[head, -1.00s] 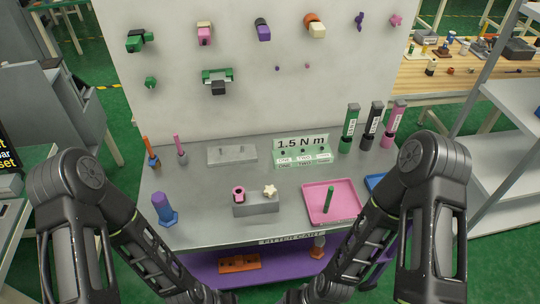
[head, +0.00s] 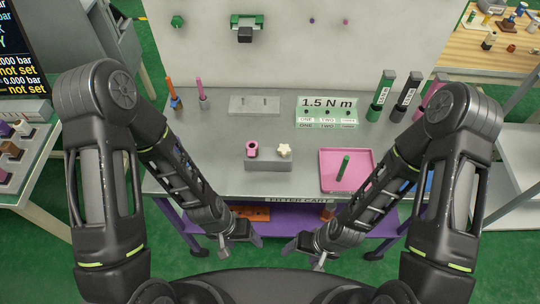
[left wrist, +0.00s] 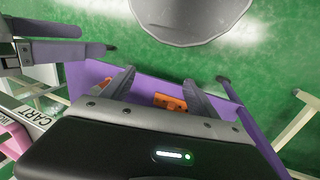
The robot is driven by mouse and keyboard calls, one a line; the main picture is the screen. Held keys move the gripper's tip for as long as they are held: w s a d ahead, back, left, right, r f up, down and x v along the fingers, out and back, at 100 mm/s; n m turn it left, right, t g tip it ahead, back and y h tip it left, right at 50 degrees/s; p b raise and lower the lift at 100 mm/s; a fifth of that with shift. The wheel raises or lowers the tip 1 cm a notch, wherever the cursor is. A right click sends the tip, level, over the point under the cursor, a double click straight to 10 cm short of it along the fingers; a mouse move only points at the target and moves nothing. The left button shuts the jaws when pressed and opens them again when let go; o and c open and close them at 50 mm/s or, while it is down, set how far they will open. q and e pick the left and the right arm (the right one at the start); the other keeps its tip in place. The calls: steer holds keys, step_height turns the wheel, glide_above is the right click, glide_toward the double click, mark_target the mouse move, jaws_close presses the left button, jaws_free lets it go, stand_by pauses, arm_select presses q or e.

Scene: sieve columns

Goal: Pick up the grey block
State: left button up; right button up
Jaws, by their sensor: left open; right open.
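A grey block (head: 268,165) lies near the front middle of the metal cart top, with a pink ring-shaped piece (head: 252,149) and a cream star-shaped knob (head: 284,150) on its upper side. A second, flatter grey block (head: 254,105) with short upright pegs sits further back. My left gripper (head: 242,243) is open and empty, low in front of the cart's front edge; its spread fingers also show in the left wrist view (left wrist: 158,85). My right gripper (head: 302,252) is open and empty beside it. Neither gripper touches a block.
A pink tray (head: 326,184) with a green peg (head: 343,167) stands right of the front block. A green and white 1.5 N m stand (head: 327,112) is behind it. A purple lower shelf (head: 300,225) holds an orange part (head: 250,213).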

arm_select(q)
steer(key=w+d+r+m+g, duration=0.1)
steer(key=w+d+r+m, duration=0.7)
steer(key=r, duration=0.4)
step_height(320, 180, up, 9)
steer(key=m+t+y, duration=0.1)
steer(key=m+y, duration=0.6)
steer(key=m, duration=0.3)
glide_above(267, 154)
steer(key=d, duration=0.4)
steer(key=shift+s+d+f, duration=0.1)
steer(key=shift+s+d, duration=0.05)
steer(key=shift+s, duration=0.1)
steer(key=shift+w+r+y, duration=0.25)
steer(key=shift+w+y, duration=0.05)
steer(key=shift+y, duration=0.1)
steer(key=shift+x, duration=3.5)
